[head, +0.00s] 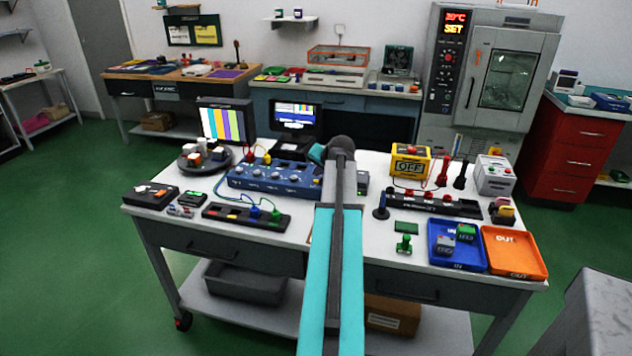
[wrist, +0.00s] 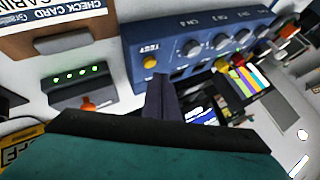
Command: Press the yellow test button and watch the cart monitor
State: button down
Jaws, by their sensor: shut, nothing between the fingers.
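The yellow test button (wrist: 149,62) is a small round button under the word TEST at one end of the blue panel (wrist: 185,50). In the head view the blue panel (head: 262,178) lies on the cart, and my arm hides its right end and the button. My gripper (wrist: 162,82) is shut and empty, its fingertips just short of the button in the wrist view; I see no contact. Two screens stand behind the panel: one with colour bars (head: 222,124) and one with a blue-and-white display (head: 297,113). I cannot tell which is the cart monitor.
A grey box with green lights and an orange switch (wrist: 88,105) sits near my gripper. A yellow OFF box (head: 410,163), a blue tray (head: 470,262) and an orange tray (head: 518,266) are on the cart's right.

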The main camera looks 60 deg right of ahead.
jog(key=shift+f, duration=0.1)
dwell(0.3)
jog(key=shift+f, duration=0.3)
jog(key=shift+f+b, duration=0.35)
jog(key=shift+f, duration=0.15)
dwell(1.3)
jog(key=shift+r+p, duration=0.55)
jog(key=shift+r, duration=0.35)
jog(key=shift+r, duration=0.1)
jog(key=shift+r+p, duration=1.5)
jog(key=shift+r, duration=0.9)
